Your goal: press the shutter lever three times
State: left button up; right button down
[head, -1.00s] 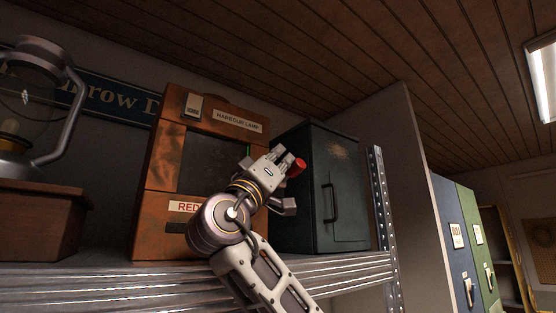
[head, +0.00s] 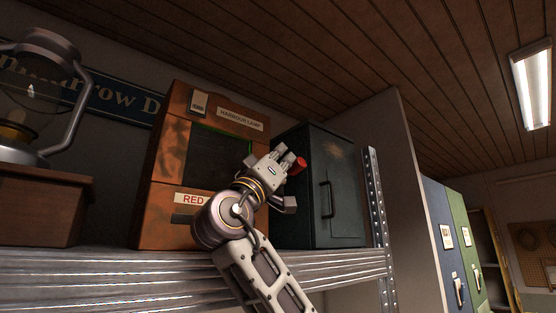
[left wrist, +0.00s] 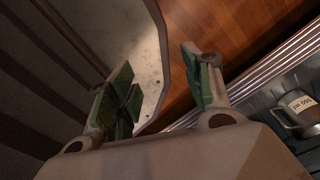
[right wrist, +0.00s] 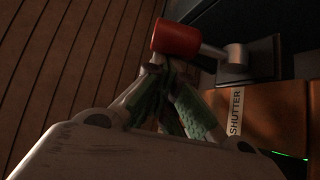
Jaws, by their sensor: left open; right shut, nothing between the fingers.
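The shutter lever has a red knob (head: 299,165) at the right side of the orange-brown harbour lamp box (head: 165,215). In the right wrist view the red knob (right wrist: 176,39) sits on a short grey arm, above the SHUTTER label (right wrist: 236,111). My right gripper (head: 286,158) is shut and empty, with its fingertips right beside the knob. In the right wrist view the tips of my right gripper (right wrist: 160,66) are just under the knob; I cannot tell whether they touch. My left gripper (left wrist: 160,72) is open and empty, and shows only in its own wrist view.
The box stands on a metal shelf (head: 130,285). A dark green cabinet (head: 335,190) is close on its right. A lantern (head: 40,100) on a wooden base (head: 40,215) stands to the left. In the left wrist view a metal cup (left wrist: 295,113) lies at the right.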

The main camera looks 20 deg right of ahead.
aim_at(292, 167)
jog(key=f+b, duration=0.1)
jog(key=b, duration=0.1)
jog(key=f+b, duration=0.2)
jog(key=b, duration=0.1)
jog(key=f+b, duration=0.1)
jog(key=b, duration=0.1)
jog(key=shift+s+d+f, duration=0.15)
jog(key=shift+s+f, duration=0.05)
jog(key=shift+s, duration=0.2)
jog(key=shift+b, duration=0.3)
pick_arm(q)
jog(key=w+a+f, duration=0.2)
jog(key=a+f, duration=0.3)
jog(key=f, duration=0.3)
jog(key=shift+w+a+t+y, duration=0.3)
jog(key=shift+a, duration=0.1)
jog(key=shift+s, duration=0.1)
